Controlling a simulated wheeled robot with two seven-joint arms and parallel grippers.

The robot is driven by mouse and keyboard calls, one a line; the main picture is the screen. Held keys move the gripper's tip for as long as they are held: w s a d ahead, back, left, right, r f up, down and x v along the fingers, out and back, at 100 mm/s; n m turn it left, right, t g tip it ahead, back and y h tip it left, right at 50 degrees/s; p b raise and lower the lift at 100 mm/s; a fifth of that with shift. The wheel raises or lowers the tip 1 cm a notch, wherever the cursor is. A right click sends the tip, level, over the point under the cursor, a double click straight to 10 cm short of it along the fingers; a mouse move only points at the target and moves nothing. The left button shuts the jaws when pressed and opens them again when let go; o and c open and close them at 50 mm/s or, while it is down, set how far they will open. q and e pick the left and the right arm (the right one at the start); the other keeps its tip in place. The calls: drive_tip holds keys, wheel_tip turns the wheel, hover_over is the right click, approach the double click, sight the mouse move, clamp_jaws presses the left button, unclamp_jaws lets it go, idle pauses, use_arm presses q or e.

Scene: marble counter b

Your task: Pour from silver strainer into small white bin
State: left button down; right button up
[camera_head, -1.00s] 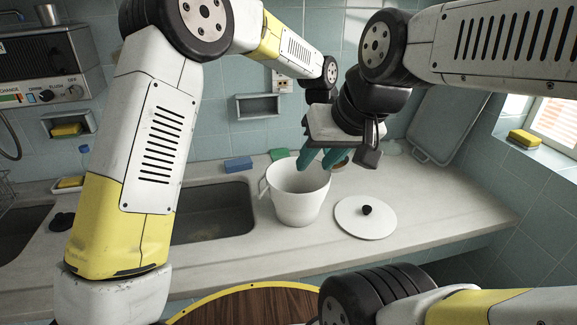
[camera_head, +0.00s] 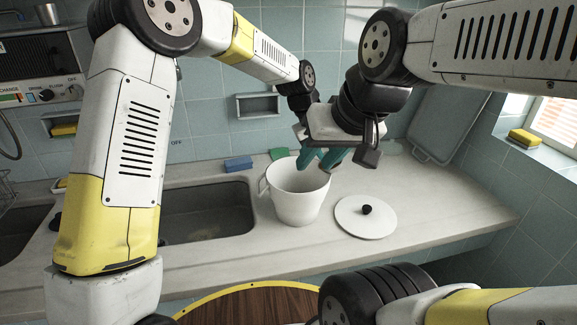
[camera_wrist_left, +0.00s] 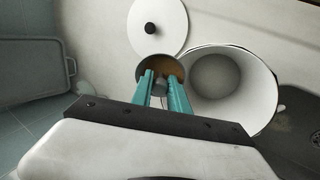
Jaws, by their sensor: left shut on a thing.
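The small white bin (camera_head: 297,195) stands upright on the counter, open at the top; its rim and inside also show in the left wrist view (camera_wrist_left: 262,85). In the left wrist view my left gripper (camera_wrist_left: 161,82) is shut on the silver strainer (camera_wrist_left: 142,70), a small round bowl with something brown inside. The strainer appears beside the bin's rim in that view; its height above it cannot be told. In the head view the strainer and left fingertips are hidden behind my right gripper (camera_head: 320,158), whose teal fingers are apart, above the bin's back right rim.
A round white lid (camera_head: 365,220) with a black knob lies right of the bin. A sink (camera_head: 205,215) is to its left. A blue sponge (camera_head: 238,163) and a green one (camera_head: 279,153) lie behind. The right counter (camera_head: 440,205) is clear.

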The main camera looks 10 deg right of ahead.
use_arm(q)
drive_tip(key=shift+a+f, duration=0.15)
drive_tip(key=shift+a, duration=0.05)
drive_tip(key=shift+w+a+f+h, duration=0.1)
drive_tip(key=shift+a+h, duration=0.15)
drive_tip(key=shift+h, duration=0.05)
drive_tip(key=shift+w+a+h, duration=0.25)
drive_tip(key=shift+a+h, duration=0.65)
drive_tip(key=shift+a, duration=0.2)
drive_tip(key=shift+w+a+r+g+h+p, duration=0.15)
drive_tip(key=shift+a+g+h+p, duration=0.15)
drive_tip(key=shift+h, duration=0.35)
drive_tip(key=shift+a+r+g+h+p, duration=0.1)
drive_tip(key=shift+a+g+h+p, duration=0.2)
drive_tip(key=shift+h, duration=0.35)
idle(0.3)
drive_tip(key=shift+w+a+n+h, duration=0.15)
drive_tip(key=shift+a+h, duration=0.3)
drive_tip(key=shift+h, duration=0.55)
drive_tip(key=shift+w+a+n+h, duration=0.1)
drive_tip(key=shift+a+n+h, duration=0.25)
drive_tip(key=shift+h, duration=0.65)
idle(1.3)
drive_tip(key=shift+w+a+f+h+b, duration=0.1)
drive_tip(key=shift+w+a+h+b, duration=0.1)
drive_tip(key=shift+a+h+b, duration=0.65)
idle(0.7)
